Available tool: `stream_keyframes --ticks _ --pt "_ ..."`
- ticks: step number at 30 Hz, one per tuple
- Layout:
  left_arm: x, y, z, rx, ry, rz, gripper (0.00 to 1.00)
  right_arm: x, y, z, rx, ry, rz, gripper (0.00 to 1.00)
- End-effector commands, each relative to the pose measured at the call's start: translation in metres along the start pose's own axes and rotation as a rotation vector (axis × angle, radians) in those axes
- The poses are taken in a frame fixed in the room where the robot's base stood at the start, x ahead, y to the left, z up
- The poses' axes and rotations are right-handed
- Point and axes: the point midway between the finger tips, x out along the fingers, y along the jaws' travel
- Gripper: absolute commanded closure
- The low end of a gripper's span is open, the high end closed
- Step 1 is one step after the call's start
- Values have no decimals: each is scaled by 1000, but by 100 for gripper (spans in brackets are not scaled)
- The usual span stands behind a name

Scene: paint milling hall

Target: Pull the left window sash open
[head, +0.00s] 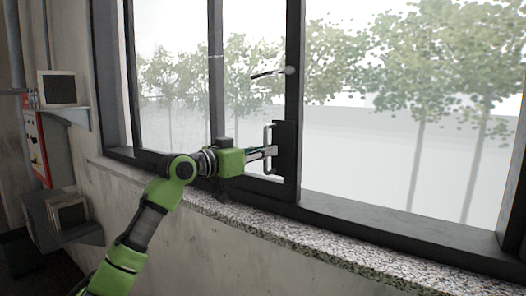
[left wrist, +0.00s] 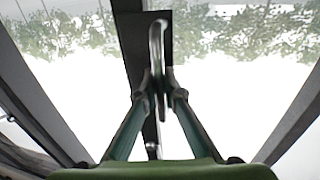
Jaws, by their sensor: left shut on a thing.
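The left window sash (head: 292,100) has a dark frame and fills the left and middle of the head view. A silver upright bar handle (head: 267,136) stands on a dark plate (head: 286,150) low on the sash's right stile. My left gripper (head: 270,151) is shut on the handle, reaching it from the left. In the left wrist view, the handle (left wrist: 157,42) runs between the two fingertips (left wrist: 158,84), which close on it from both sides. The fingers hide part of the bar. My right gripper is in neither view.
A speckled stone sill (head: 330,247) runs below the window. At the left wall are a shelf with a dark-faced box (head: 58,89) and a lower grey holder (head: 62,218). Trees show outside.

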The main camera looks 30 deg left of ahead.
Motion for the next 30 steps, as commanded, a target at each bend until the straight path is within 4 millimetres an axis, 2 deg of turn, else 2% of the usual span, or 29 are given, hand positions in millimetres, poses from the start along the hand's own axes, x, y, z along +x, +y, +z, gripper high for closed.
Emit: stream_keyframes --ticks 12,13,14,15,25,30 --pt "0 -2 0 1 -3 -3 100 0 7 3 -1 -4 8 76" --pt "0 -1 0 1 -3 -3 84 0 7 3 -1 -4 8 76" --pt "0 -1 0 1 -3 -3 76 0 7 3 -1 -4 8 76" --pt "0 -1 0 1 -3 -3 75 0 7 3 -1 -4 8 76" --pt "-1 -1 1 1 -3 -2 75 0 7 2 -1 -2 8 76" --pt "-17 -2 2 4 -5 -5 75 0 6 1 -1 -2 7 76"
